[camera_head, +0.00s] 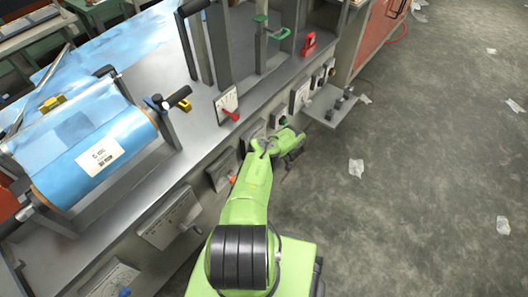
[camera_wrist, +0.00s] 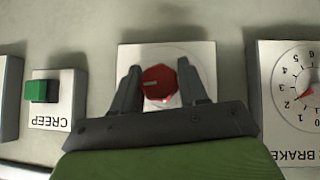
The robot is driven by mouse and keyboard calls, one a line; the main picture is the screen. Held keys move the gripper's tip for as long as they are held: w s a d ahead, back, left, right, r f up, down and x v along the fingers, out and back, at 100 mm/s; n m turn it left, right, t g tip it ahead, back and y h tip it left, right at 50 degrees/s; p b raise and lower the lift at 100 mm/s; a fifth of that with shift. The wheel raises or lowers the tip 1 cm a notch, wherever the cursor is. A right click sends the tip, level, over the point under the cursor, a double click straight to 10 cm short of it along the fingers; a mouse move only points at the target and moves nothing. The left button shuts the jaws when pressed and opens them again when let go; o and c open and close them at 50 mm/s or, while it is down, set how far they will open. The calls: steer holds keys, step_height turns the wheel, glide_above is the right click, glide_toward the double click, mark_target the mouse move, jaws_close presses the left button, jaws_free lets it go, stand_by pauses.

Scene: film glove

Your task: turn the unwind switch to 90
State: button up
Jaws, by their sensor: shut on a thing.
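A red round knob (camera_wrist: 159,84), which I take to be the unwind switch, sits on a pale plate (camera_wrist: 190,50) in the wrist view. A short mark shows on the left part of its face. My gripper (camera_wrist: 161,88) has one finger on each side of the knob and is shut on it. The plate's label is hidden behind my gripper, so I cannot read the setting. In the head view my gripper (camera_head: 268,148) is at the machine's front panel, and it hides the knob there.
In the wrist view a green button (camera_wrist: 39,91) marked CREEP is on the left and a BRAKE dial (camera_wrist: 305,85) on the right, both upside down. In the head view a blue film roll (camera_head: 95,155) lies at left. Open floor (camera_head: 420,190) with scraps is at right.

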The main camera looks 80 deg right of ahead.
steer(key=shift+m+y+b, duration=0.3)
steer(key=shift+y+b, duration=0.2)
steer(key=shift+b, duration=0.5)
steer(key=shift+t, duration=0.3)
steer(key=shift+w, duration=0.1)
steer(key=o, duration=1)
steer(key=p+v, duration=1)
steer(key=v, duration=0.5)
steer(key=shift+s+r+p, duration=0.2)
steer(key=shift+r+p, duration=0.1)
steer(key=shift+p, duration=0.1)
